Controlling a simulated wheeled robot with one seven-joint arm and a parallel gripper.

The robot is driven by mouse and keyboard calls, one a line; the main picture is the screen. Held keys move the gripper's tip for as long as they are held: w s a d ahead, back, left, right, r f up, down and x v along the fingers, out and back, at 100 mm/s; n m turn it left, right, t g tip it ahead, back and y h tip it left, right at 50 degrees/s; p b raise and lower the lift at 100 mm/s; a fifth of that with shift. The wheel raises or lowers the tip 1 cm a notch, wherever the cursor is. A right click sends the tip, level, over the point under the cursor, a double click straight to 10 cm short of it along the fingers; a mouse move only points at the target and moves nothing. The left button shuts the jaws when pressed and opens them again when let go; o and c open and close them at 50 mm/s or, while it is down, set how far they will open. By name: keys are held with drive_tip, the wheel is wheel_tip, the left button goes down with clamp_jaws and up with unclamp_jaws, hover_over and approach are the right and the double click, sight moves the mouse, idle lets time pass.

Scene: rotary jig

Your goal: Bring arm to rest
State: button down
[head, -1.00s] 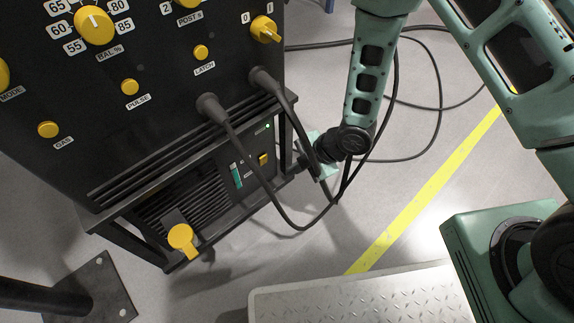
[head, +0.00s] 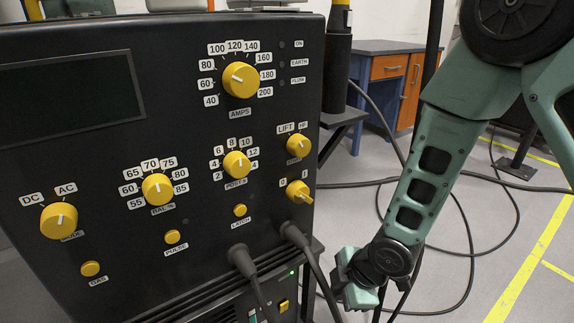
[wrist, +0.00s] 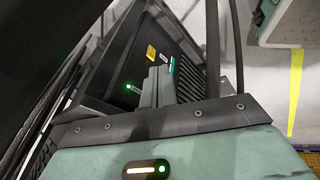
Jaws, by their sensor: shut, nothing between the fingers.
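My gripper (wrist: 156,88) shows in the wrist view with its two grey fingers together and nothing between them. In the head view my gripper (head: 352,283) is low at the right of a black welding machine (head: 110,225), and its fingertips are hard to make out. My green arm hangs down at the right of that view. In the wrist view the fingers point toward the lower unit (wrist: 185,50), which has a green light and a yellow switch. Whether they touch anything cannot be told.
Two black cable plugs (head: 241,259) stick out of the machine's front, and their cables hang close to my gripper. Yellow knobs (head: 240,80) cover the panel. More cables lie on the floor. A blue and orange workbench (head: 385,75) stands behind; open floor lies at the right.

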drive_tip(key=s+d+r+m+g+h+p, duration=0.1)
drive_tip(key=s+d+r+m+h, duration=0.1)
drive_tip(key=s+r+m, duration=0.6)
drive_tip(key=s+d+r+m+g+h+p, duration=0.15)
drive_tip(key=s+r+m, duration=0.25)
drive_tip(key=s+r, duration=0.8)
wheel_tip(320, 180, up, 38)
drive_tip(key=w+p, duration=0.2)
drive_tip(key=p, duration=3.4)
drive_tip(key=shift+w+d+r, duration=0.15)
drive_tip(key=shift+w, duration=0.2)
